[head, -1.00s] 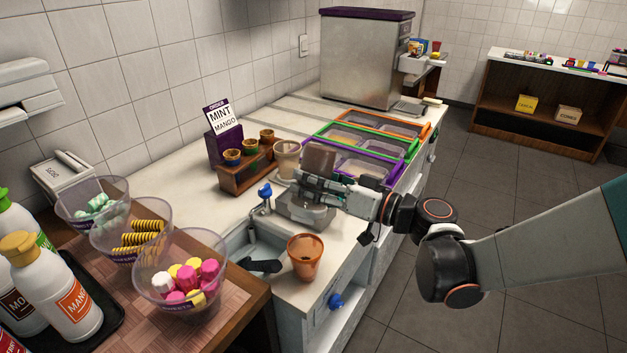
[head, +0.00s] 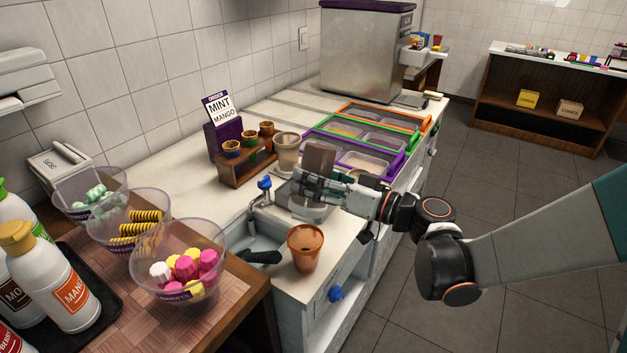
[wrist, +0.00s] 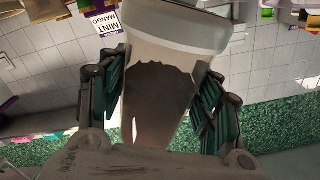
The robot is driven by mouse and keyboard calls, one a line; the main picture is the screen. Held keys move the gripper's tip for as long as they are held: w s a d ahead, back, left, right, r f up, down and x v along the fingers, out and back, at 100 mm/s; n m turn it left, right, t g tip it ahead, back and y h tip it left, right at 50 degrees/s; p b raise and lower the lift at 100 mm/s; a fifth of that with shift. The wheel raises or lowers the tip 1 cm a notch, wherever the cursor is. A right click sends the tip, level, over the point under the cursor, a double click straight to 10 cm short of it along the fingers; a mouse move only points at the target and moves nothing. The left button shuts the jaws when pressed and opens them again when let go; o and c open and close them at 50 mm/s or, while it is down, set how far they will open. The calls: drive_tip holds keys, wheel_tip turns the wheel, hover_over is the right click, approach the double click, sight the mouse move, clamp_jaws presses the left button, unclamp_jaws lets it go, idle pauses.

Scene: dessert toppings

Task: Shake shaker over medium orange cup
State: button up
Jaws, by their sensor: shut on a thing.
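My gripper (head: 312,188) is shut on the shaker (head: 319,158), which has brown contents and stands near vertical. In the head view its brown end shows above the fingers. In the wrist view the shaker (wrist: 165,90) sits between both fingers, its wide white lid at the picture's top, opposite the brown part. The lid looks turned downward. The medium orange cup (head: 305,248) stands upright on the counter's front edge, beside the sink. My gripper is above the counter behind the cup, clear of it and not directly over it.
The sink (head: 262,240) lies left of the cup. A pale tan cup (head: 287,153) and a wooden rack (head: 245,168) with small cups stand behind my gripper. Topping bins (head: 375,150) are to the right. Bowls of toppings (head: 180,245) fill the left side.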

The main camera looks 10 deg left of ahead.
sight(314, 149)
drive_tip(key=shift+r, duration=0.15)
drive_tip(key=shift+r+p, duration=2.85)
drive_tip(key=shift+r, duration=0.85)
drive_tip(key=shift+f, duration=0.1)
wheel_tip(314, 149, down, 8)
drive_tip(key=b, duration=0.6)
drive_tip(key=shift+f, duration=0.1)
drive_tip(key=shift+r, duration=0.2)
drive_tip(key=shift+r+p, duration=3.15)
drive_tip(key=shift+r, duration=0.85)
